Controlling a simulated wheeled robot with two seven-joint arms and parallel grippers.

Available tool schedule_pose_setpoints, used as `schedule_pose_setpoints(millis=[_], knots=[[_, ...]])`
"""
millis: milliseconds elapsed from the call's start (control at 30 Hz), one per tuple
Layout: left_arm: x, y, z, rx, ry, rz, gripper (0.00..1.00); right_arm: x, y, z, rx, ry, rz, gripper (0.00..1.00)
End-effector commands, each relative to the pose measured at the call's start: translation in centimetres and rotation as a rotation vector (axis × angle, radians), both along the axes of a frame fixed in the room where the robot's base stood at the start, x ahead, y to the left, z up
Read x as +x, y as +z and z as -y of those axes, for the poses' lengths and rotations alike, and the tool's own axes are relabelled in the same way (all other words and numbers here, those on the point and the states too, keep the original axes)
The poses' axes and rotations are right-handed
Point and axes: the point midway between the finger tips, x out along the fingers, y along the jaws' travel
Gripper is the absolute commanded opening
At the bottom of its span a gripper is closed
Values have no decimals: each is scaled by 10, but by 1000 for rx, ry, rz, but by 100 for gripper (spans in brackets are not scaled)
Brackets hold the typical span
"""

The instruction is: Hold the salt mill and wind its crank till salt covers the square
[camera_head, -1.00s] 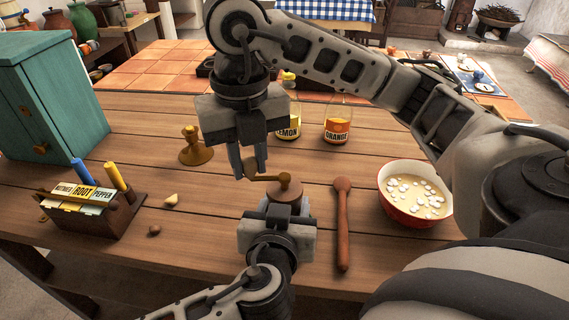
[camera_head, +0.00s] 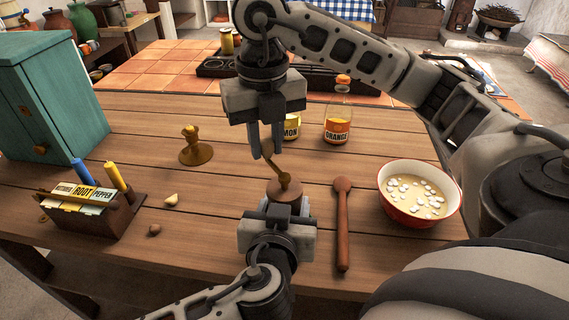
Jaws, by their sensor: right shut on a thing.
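The salt mill (camera_head: 284,190), round and brown with a brass crank (camera_head: 275,169) on top, stands upright near the table's front. My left gripper (camera_head: 278,212) is at its near side, its fingers flanking the mill's body and closed on it, though the fingertips are mostly hidden. My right gripper (camera_head: 266,150) points down from above, shut on the crank's handle end. The crank points away from me and slightly left. I cannot see the square or any salt; the mill and my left gripper hide the table there.
A wooden spoon-like tool (camera_head: 343,225) and a red bowl (camera_head: 407,216) of pale soup are to the right. Orange (camera_head: 337,125) and lemon (camera_head: 292,128) bottles stand behind. A brass stand (camera_head: 195,150), a packet rack (camera_head: 92,208) and a teal cabinet (camera_head: 50,98) are left.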

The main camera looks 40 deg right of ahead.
Motion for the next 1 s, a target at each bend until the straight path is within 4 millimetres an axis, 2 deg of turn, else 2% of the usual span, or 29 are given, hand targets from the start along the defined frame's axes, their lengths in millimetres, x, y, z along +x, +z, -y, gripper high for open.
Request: schedule_pose_setpoints(millis=[33,333,700,1000], knots=[[4,-6,-3,11,14,-5,23,-1,-1,1,-1,1,-6,9],[4,-6,-4,13,14,-4,23,-1,-1,2,0,2,-5,9],[5,-6,-4,12,15,-3,23,-15,-1,27,0,4,-7,9],[5,-6,-4,13,14,0,23,-15,-1,28,2,4,-5,9]])
